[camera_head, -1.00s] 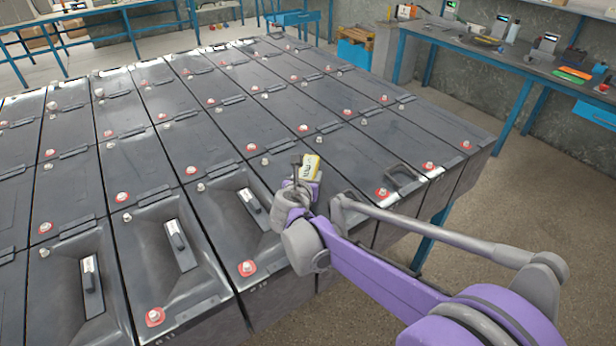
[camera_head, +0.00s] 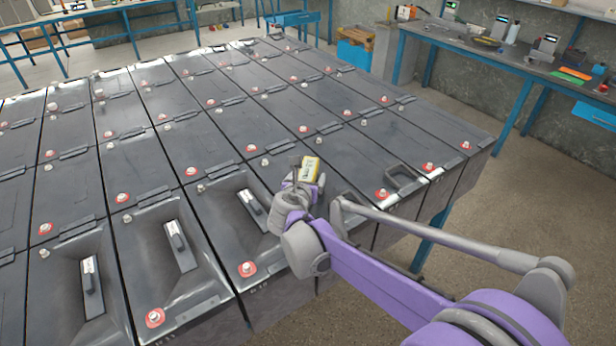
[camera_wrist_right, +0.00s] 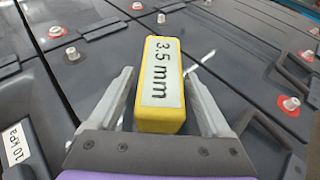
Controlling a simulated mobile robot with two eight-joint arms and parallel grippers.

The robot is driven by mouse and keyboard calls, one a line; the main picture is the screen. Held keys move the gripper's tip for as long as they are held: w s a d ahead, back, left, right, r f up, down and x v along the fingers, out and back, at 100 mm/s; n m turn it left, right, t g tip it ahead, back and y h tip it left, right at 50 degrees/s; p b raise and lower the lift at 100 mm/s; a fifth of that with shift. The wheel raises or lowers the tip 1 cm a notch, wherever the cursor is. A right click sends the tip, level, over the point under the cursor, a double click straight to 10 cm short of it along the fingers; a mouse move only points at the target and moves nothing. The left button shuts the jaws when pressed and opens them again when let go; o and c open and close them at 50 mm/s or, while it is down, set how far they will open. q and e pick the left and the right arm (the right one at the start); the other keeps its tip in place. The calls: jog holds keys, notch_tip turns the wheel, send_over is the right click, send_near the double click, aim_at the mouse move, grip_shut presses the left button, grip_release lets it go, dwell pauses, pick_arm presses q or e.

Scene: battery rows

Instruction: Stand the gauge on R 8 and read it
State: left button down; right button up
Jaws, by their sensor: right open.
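The gauge is a small yellow block (camera_head: 309,170) with a pale display face. In the right wrist view the gauge (camera_wrist_right: 160,85) reads "3.5 mm". It is between the two fingers of my right gripper (camera_wrist_right: 160,72), which are open with a narrow gap on each side. In the head view my right gripper (camera_head: 303,180) is low over a battery at the near right. The gauge's base is hidden, so its contact with the lid cannot be seen. I cannot read which battery is R 8. My left gripper is not in view.
Rows of dark batteries (camera_head: 232,88) with red-ringed terminals fill the left and middle. Several near lids have recessed bars, one labelled "10 kPa" (camera_wrist_right: 17,143). A blue-legged workbench (camera_head: 500,55) stands at the back right.

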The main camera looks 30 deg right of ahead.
jog(key=v, duration=1.1)
jog(key=shift+s+a, duration=0.15)
jog(key=shift+s, duration=0.05)
